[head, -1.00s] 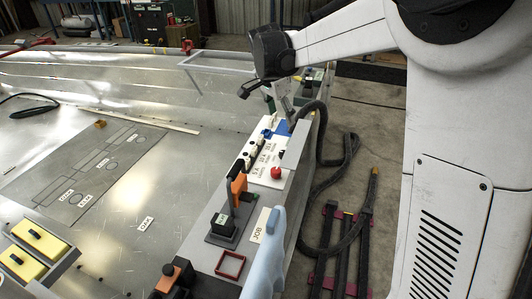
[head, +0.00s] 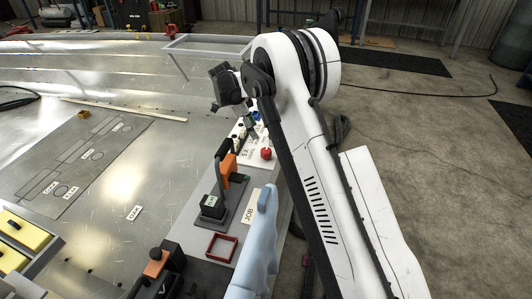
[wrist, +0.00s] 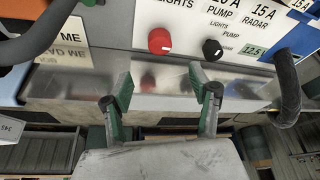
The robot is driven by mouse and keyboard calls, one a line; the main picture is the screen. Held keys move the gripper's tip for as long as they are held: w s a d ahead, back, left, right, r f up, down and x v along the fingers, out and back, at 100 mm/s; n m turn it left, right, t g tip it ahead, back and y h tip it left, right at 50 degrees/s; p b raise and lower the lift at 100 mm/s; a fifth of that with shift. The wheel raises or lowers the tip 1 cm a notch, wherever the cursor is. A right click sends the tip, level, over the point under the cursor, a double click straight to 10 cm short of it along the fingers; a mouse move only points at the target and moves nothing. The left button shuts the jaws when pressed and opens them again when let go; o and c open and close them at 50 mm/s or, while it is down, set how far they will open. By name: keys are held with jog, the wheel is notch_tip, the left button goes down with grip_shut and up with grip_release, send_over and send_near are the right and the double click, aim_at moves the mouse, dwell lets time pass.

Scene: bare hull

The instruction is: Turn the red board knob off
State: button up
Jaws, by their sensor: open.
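The red board knob (head: 266,153) sits on the white labelled panel (wrist: 188,16) along the right side of the bench. In the wrist view the red knob (wrist: 159,41) is at the panel's lower edge, under a "LIGHTS" label. A black knob (wrist: 212,50) is just right of it. My gripper (wrist: 161,92) is open and empty, its two green-tipped fingers apart below the red knob in the picture, not touching it. In the head view my wrist is over the panel's far part, and the fingertips are hard to make out.
An orange-handled switch (head: 228,166) stands on a dark base nearer the camera. A light blue handle-like object (head: 262,235) and a red square frame (head: 222,247) are close by. A black hose (wrist: 286,88) arches at the right of the wrist view. A shiny metal ledge lies below the panel.

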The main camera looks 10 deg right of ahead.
aim_at(266, 150)
jog(key=b+x, duration=0.4)
jog(key=x, duration=0.9)
jog(key=shift+f, duration=0.2)
jog(key=shift+c, duration=0.3)
